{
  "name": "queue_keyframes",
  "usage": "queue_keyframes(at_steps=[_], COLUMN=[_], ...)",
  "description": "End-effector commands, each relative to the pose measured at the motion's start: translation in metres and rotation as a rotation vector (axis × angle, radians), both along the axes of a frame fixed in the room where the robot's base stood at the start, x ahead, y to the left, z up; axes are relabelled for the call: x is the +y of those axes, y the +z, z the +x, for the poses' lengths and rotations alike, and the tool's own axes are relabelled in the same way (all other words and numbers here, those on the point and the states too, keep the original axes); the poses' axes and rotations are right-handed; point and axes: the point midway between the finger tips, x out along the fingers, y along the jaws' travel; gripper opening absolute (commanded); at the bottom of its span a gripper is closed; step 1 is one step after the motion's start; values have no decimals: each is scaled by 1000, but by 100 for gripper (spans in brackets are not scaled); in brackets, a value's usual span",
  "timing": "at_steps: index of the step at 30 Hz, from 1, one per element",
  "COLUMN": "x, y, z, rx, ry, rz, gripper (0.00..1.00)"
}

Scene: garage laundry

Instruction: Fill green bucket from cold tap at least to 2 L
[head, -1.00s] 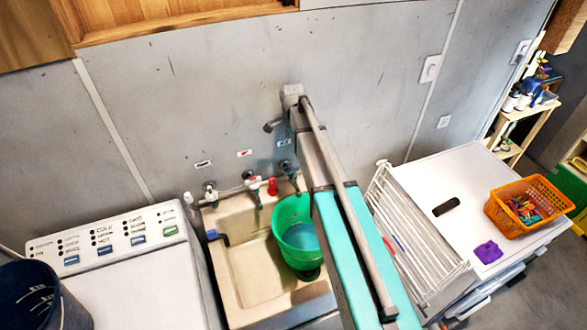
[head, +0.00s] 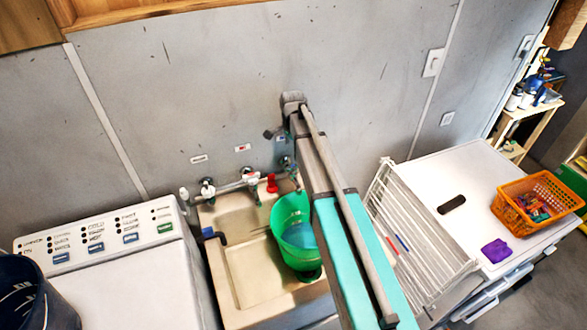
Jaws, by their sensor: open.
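The green bucket (head: 291,218) stands in the right part of the utility sink (head: 236,262), under the right end of the tap row. A bluish area shows inside it; I cannot read its level. The tap (head: 285,162) under the blue-marked label (head: 282,138) is partly behind my arm; I take it as the cold one. I cannot make out a stream of water. My gripper (head: 268,134) is small and partly hidden at the arm's end, above the taps and left of the blue label. It is open, with nothing visible in it.
A red-labelled tap (head: 251,177) and a small red object (head: 272,183) are close by. A washing machine (head: 125,275) stands left with a dark bucket (head: 35,300). Right are a white rack (head: 420,235), a white cabinet top (head: 470,185), an orange basket (head: 537,205) and a purple cloth (head: 496,251).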

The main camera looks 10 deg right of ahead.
Motion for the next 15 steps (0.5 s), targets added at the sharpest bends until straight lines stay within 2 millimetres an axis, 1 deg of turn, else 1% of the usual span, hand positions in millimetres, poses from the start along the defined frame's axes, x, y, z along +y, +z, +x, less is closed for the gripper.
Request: queue_keyframes(at_steps=[1,15], x=[0,0], y=[-8,-43], z=[0,0], rx=[0,0], ry=[0,0], rz=[0,0], gripper=[100,100])
